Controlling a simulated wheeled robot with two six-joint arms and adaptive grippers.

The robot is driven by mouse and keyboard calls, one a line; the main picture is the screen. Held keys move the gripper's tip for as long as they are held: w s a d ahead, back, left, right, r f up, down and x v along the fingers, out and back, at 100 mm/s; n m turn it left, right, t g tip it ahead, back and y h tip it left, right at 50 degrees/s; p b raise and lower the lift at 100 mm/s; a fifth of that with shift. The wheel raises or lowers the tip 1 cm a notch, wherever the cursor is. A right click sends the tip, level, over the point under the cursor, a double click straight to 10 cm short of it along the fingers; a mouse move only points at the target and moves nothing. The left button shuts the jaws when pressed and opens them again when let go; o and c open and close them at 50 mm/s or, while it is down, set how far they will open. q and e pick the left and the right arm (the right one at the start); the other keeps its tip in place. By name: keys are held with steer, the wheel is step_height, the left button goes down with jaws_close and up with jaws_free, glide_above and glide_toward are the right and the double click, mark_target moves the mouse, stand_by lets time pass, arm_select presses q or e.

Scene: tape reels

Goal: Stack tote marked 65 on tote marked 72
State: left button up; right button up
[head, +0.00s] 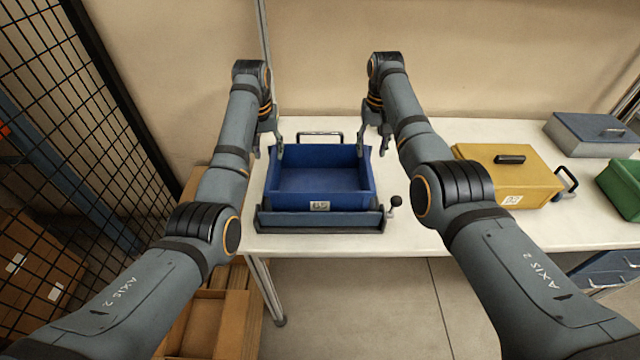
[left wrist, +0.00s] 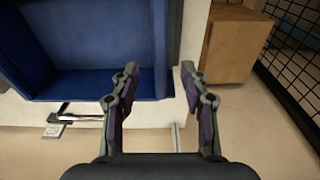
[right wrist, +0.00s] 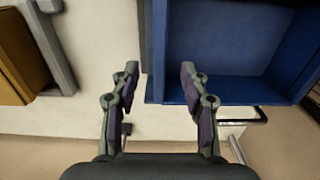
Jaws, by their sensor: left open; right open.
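An open blue tote (head: 320,183) sits on the white table between my arms; its small front label (head: 319,206) seems to read 65, but is blurred. My left gripper (head: 269,150) is open at its far left corner. In the left wrist view, the left gripper (left wrist: 157,85) has one finger over the tote (left wrist: 90,84) and one outside its side wall. My right gripper (head: 374,148) is open at the far right corner, and the right gripper (right wrist: 157,85) likewise straddles the wall in the right wrist view. I cannot make out a label reading 72.
A grey-blue bar with a black knob (head: 395,201) lies along the tote's front. A yellow box (head: 500,180) with a handle and unreadable label stands right, beyond it a grey-blue box (head: 592,140) and a green box (head: 622,186). A mesh fence (head: 70,110) is at left.

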mark_target(271, 166)
arm_select(q)
steer(key=f, duration=0.6)
steer(key=shift+w+f, duration=0.25)
arm_select(e)
step_height(271, 166, down, 6)
steer(key=shift+s+f, duration=0.15)
steer(key=shift+f, duration=0.1)
arm_select(q)
steer(key=shift+w+f, duration=0.15)
steer(key=shift+f, duration=0.3)
arm_select(e)
steer(key=shift+f, duration=0.4)
arm_select(q)
steer(key=shift+r, duration=0.1)
steer(key=shift+c, duration=0.2)
arm_select(e)
steer(key=shift+c, duration=0.2)
arm_select(q)
steer(key=shift+c, duration=1.2)
arm_select(e)
steer(key=shift+c, duration=1.2)
arm_select(q)
jaws_close()
arm_select(e)
jaws_close()
